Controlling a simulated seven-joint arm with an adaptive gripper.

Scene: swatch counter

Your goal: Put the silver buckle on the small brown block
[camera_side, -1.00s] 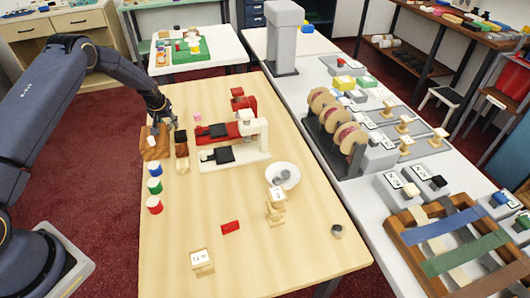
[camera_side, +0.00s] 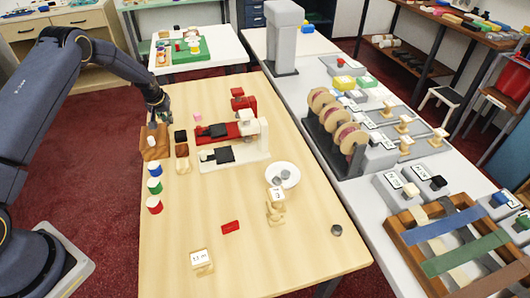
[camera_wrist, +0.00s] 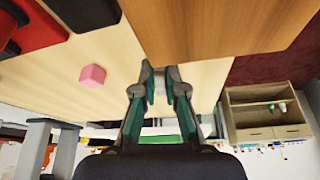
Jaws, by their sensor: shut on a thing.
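My gripper (camera_side: 157,112) is low over the far left part of the wooden table, beside an orange-brown wooden block (camera_side: 163,152). In the wrist view, my gripper (camera_wrist: 160,74) has its fingertips close together on a small grey piece that hardly shows; it looks like the silver buckle, but its shape is hidden. A small brown block (camera_side: 182,150) sits on the table, right of the wooden block and in front of a black block (camera_side: 180,136). A pale upright piece (camera_side: 152,141) stands at the wooden block. The wooden surface (camera_wrist: 220,25) fills the top of the wrist view.
A tan block (camera_side: 182,166) and blue, green and red-topped cylinders (camera_side: 154,187) stand nearby.

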